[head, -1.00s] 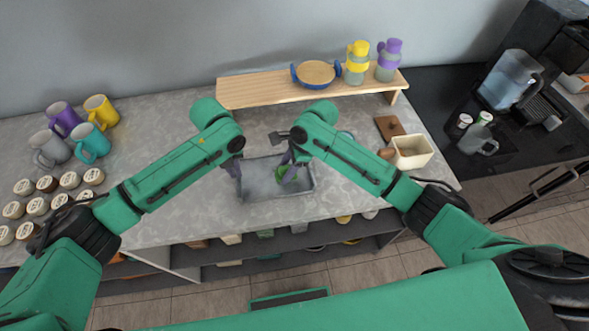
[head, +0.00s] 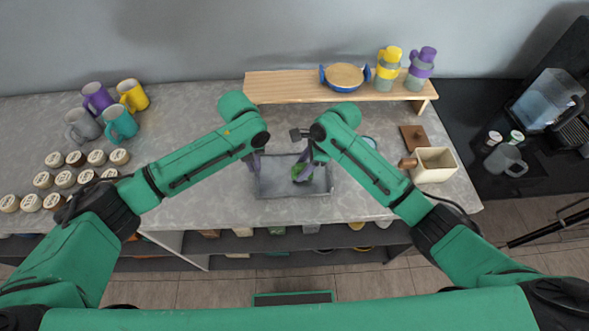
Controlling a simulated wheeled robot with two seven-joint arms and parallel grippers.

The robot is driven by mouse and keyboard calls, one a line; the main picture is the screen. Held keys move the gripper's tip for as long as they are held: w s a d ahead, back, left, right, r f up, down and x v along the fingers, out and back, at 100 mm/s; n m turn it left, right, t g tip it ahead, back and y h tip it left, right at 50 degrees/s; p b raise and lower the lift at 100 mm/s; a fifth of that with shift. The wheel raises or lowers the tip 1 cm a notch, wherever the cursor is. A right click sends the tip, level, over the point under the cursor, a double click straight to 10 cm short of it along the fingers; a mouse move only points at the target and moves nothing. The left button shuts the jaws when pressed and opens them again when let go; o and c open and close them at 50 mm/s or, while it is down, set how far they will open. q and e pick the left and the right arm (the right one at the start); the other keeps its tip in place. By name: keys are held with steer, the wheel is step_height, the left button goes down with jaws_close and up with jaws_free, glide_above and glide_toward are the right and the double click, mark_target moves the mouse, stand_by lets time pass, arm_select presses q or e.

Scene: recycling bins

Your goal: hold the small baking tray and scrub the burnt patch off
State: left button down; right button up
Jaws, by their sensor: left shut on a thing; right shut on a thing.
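The small baking tray (head: 290,190) is a grey rectangular tray lying on the grey counter in front of me. My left gripper (head: 256,166) is shut on the tray's left rim. My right gripper (head: 304,165) points down over the tray's right half. It is shut on a green scrubber (head: 300,173), which is low in the tray and seems to touch its floor. The gripper partly covers the scrubber. I cannot make out the burnt patch clearly; the tray floor looks plain grey at this size.
A wooden shelf (head: 300,88) behind holds a blue-handled pan (head: 345,77) and yellow and purple bottles. Several mugs (head: 97,98) and round labelled jars (head: 66,179) stand at left. A cream container (head: 433,164) is at right.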

mark_target(285, 177)
steer(key=shift+d+f, duration=0.1)
steer(key=shift+d, duration=2.1)
steer(key=shift+a+r, duration=0.2)
steer(key=shift+a, duration=1.7)
steer(key=shift+a+f, duration=0.15)
steer(key=shift+a, duration=1.8)
step_height(285, 177, up, 6)
steer(key=shift+s, duration=0.1)
step_height(285, 177, up, 3)
steer(key=shift+r, duration=0.1)
